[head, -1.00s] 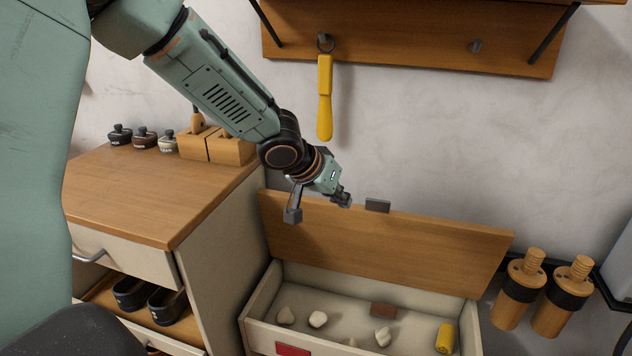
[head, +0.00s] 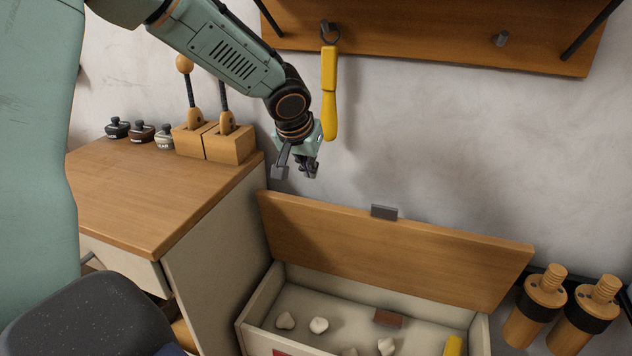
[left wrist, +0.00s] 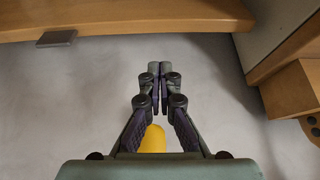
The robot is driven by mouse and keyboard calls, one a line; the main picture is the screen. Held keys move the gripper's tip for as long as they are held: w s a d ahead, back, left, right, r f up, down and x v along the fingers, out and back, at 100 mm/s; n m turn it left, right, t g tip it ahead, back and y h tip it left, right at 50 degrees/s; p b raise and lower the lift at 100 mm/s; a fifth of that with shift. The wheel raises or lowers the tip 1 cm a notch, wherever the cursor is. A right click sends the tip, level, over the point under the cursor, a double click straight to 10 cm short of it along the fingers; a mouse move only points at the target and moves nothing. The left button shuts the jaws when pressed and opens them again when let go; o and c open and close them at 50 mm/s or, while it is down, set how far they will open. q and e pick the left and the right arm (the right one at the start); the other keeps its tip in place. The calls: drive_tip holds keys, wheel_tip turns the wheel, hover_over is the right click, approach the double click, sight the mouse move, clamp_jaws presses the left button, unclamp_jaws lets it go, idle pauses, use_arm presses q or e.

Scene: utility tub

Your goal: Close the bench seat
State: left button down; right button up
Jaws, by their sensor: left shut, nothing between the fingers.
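The bench seat is a box with its wooden lid (head: 390,245) raised and leaning back toward the wall. A small grey tab (head: 384,212) sits on the lid's top edge. The box (head: 262,310) is open, with pale lumps and a yellow item inside. My left gripper (head: 309,170) is above the lid's left end, apart from it. In the left wrist view my left gripper (left wrist: 159,76) is shut with nothing between its fingers. The lid (left wrist: 120,16) and its tab (left wrist: 57,38) cross the top of that view. My right gripper is not in view.
A wooden-topped cabinet (head: 150,190) with small pots and two wooden blocks (head: 228,142) stands left of the bench. A yellow tool (head: 329,95) hangs from the shelf (head: 440,35) beside my gripper. Wooden-topped cylinders (head: 535,310) stand at right.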

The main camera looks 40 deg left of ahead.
sight(316, 201)
use_arm(q)
drive_tip(key=b+x, duration=0.1)
drive_tip(key=x, duration=0.8)
drive_tip(key=shift+s+f, duration=0.1)
drive_tip(key=shift+s, duration=0.1)
drive_tip(key=shift+w+a+f, duration=0.1)
drive_tip(key=shift+w+f, duration=0.3)
drive_tip(key=shift+f, duration=0.05)
drive_tip(key=shift+s+r, duration=0.15)
